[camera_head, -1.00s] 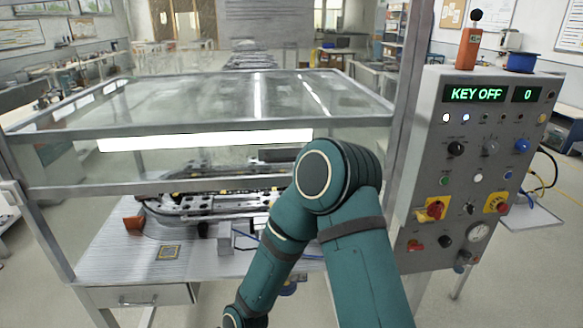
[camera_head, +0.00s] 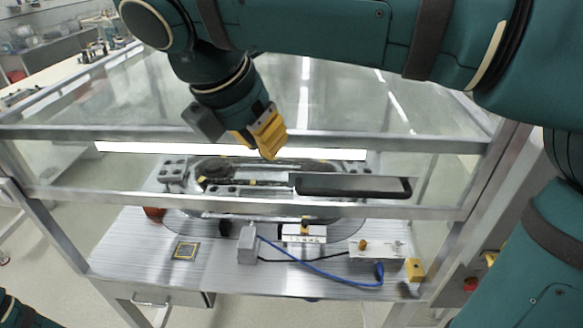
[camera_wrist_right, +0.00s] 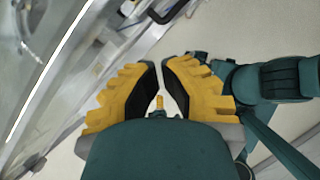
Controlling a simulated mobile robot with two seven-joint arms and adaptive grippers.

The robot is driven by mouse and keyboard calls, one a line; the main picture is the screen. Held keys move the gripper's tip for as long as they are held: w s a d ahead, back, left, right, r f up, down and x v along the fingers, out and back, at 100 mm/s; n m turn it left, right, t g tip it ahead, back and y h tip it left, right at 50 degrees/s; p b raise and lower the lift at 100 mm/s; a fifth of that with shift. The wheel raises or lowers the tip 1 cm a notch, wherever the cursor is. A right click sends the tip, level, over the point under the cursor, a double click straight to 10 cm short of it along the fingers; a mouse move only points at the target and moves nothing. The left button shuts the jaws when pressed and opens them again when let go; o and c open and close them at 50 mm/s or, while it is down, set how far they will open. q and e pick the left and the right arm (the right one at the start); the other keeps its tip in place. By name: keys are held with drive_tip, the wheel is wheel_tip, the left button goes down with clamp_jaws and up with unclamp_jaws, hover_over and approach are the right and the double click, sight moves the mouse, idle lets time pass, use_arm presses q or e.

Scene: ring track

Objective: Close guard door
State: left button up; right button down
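The guard door (camera_head: 130,196) looks like a clear pane with metal bars on the front of the enclosure. Its lower bar hangs above the tabletop, with an open gap below it. My right arm reaches in from the right across the top. My right gripper (camera_head: 256,135) has yellow fingers and is in front of the upper bar (camera_head: 420,145); I cannot tell if it touches. In the right wrist view the right gripper (camera_wrist_right: 158,68) has a narrow empty gap between its black pads, with the glass to the left. My left gripper is out of view.
A blue cable (camera_head: 325,273) and a yellow block (camera_head: 415,269) are on the worktable (camera_head: 130,240). A drawer (camera_head: 165,298) is below. A metal post (camera_head: 487,185) stands at right.

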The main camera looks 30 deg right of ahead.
drive_tip(key=b, duration=0.3)
approach(291, 186)
drive_tip(key=f, duration=0.1)
drive_tip(key=s+d+f, duration=0.1)
drive_tip(key=f, duration=0.1)
drive_tip(key=s+f, duration=0.1)
drive_tip(key=shift+s+d+f, duration=0.15)
drive_tip(key=shift+d, duration=0.2)
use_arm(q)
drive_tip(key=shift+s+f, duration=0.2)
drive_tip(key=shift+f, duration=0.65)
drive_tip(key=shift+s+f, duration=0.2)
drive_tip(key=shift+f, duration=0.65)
use_arm(e)
drive_tip(key=shift+d+f, duration=0.25)
drive_tip(key=shift+f, duration=0.3)
